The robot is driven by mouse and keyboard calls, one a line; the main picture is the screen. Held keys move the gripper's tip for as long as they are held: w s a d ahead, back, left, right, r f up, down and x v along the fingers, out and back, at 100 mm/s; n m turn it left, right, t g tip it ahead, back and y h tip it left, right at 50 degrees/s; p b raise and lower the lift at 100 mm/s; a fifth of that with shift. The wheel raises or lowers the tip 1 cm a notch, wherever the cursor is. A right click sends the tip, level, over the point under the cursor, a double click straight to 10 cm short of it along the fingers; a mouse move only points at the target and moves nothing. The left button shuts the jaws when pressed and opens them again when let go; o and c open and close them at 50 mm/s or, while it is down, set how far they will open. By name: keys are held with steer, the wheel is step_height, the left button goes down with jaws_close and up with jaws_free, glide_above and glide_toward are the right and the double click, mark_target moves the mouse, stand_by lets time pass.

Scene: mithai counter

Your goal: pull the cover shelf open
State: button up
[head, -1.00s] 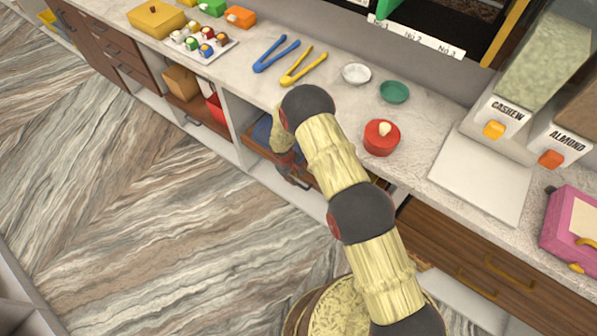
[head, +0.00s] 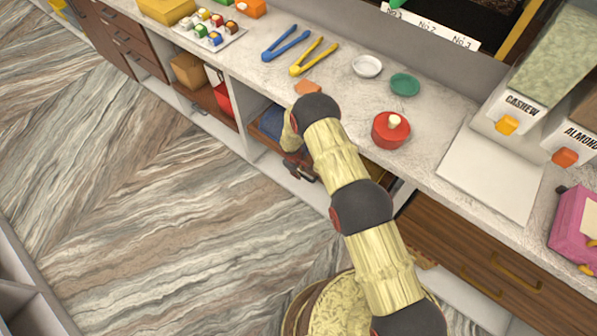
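The cover shelf appears to be the brown board (head: 257,137) in the open bay under the counter, with a blue item (head: 271,121) on it. My arm hides much of this bay, so I cannot tell how far the shelf is out. My gripper (head: 303,173) points down at the front of the bay, close to the shelf's front edge. It is small and partly covered by my wrist. Whether its fingers are apart or touch the shelf does not show.
Above, the counter holds blue tongs (head: 285,43), yellow tongs (head: 313,57), a white bowl (head: 367,66), a green bowl (head: 404,84) and a red lidded pot (head: 391,129). Brown drawers (head: 480,260) are at the right. The floor (head: 170,210) in front is clear.

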steer(key=shift+c, duration=0.3)
steer(key=c, duration=0.4)
jaws_close()
